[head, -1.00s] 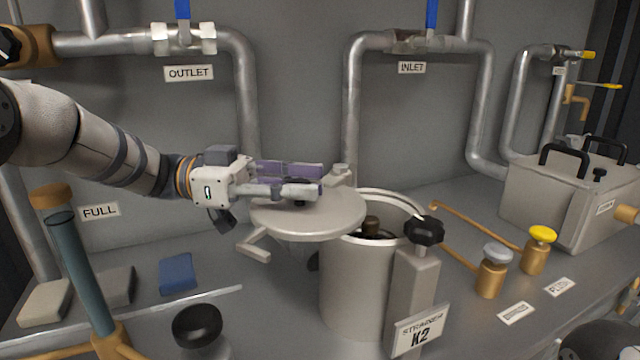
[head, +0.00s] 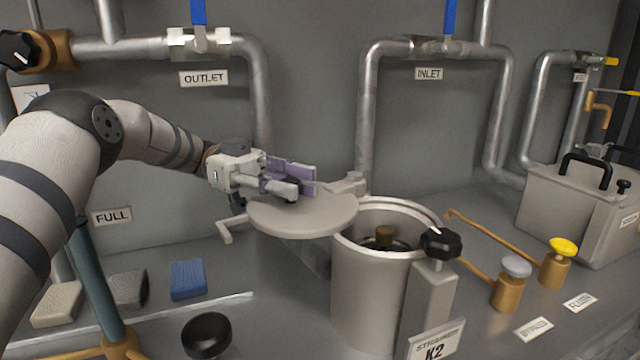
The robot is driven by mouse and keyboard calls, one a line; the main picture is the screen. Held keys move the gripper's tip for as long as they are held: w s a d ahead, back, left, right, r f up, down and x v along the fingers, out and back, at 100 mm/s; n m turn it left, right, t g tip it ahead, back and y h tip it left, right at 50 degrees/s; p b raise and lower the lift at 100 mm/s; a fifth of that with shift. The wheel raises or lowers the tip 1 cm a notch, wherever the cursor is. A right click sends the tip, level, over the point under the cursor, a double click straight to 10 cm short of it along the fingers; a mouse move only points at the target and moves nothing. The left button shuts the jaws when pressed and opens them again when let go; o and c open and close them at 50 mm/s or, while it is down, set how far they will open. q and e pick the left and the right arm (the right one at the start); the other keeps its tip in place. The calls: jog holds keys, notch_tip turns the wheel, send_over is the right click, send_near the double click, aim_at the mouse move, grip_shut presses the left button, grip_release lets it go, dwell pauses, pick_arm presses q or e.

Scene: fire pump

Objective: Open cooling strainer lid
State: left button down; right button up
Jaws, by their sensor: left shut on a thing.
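The cooling strainer is a grey metal pot (head: 372,285) labelled "STRAINER K2" at the middle right. Its round flat lid (head: 318,222) is swung off to the left, lying level above the left rim. Most of the pot's mouth is uncovered, and a brown-topped part shows inside. A black knob (head: 440,243) stands on a post at the pot's front right. My left gripper (head: 298,185) is over the lid with its purple-padded fingers shut on the lid's handle, which they mostly hide. My right gripper is not in view.
A box with black handles (head: 572,205) and brass valves with a grey cap (head: 516,267) and a yellow cap (head: 563,247) stand right. Sponges, one blue (head: 188,279), lie left, near a black knob (head: 206,335). Outlet and inlet pipes run along the wall behind.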

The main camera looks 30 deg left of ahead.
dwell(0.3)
pick_arm(q)
jog(key=c, duration=1.3)
grip_release()
notch_tip(320, 180, up, 10)
jog(key=shift+c, duration=0.5)
